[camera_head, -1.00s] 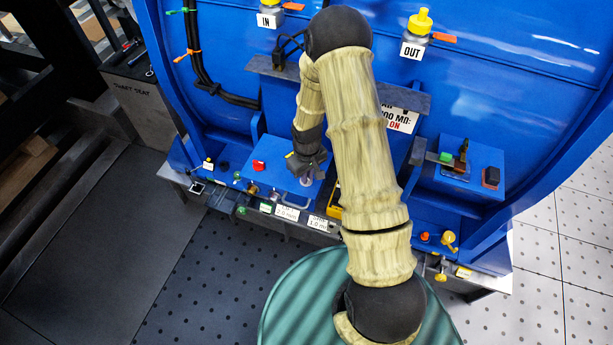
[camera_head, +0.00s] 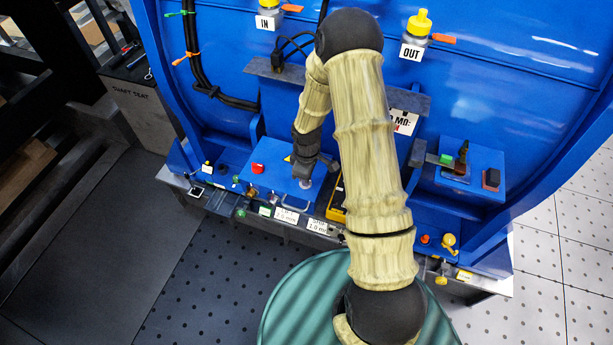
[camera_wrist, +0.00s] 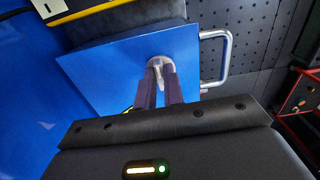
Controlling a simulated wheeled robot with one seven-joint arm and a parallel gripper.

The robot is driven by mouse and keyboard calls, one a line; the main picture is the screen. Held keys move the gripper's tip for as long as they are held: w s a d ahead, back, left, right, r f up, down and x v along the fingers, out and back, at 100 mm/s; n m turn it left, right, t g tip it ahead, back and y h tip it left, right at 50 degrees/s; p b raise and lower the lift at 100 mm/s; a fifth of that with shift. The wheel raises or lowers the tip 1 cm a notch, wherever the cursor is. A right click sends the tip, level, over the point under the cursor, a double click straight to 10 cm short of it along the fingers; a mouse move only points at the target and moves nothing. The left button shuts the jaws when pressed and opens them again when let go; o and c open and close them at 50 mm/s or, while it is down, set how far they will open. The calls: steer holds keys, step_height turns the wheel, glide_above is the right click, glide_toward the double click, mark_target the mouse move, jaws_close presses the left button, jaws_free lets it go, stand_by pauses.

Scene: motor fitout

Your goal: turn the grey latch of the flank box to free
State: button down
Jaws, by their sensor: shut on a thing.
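The flank box is a blue box (camera_head: 276,183) low on the blue housing, with a pale bar handle (camera_head: 290,206) on its front edge. In the wrist view the blue lid (camera_wrist: 110,75) shows with the same handle (camera_wrist: 226,58) at right. The grey latch (camera_wrist: 160,63) is a small rounded piece near the lid's handle edge. My gripper (camera_wrist: 161,72) is shut on the grey latch, its two dark fingers on either side of it. In the head view my gripper (camera_head: 305,182) points down onto the lid; the fingers hide much of the latch.
A yellow and black item (camera_head: 336,212) stands close on the right of the box. A green round top (camera_head: 290,300) lies in front. Perforated floor (camera_head: 200,285) is clear at left.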

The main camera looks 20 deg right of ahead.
steer(key=c, duration=1.5)
jaws_free()
steer(key=shift+r, duration=0.1)
step_height(320, 180, up, 17)
steer(key=b, duration=0.2)
steer(key=shift+r, duration=0.15)
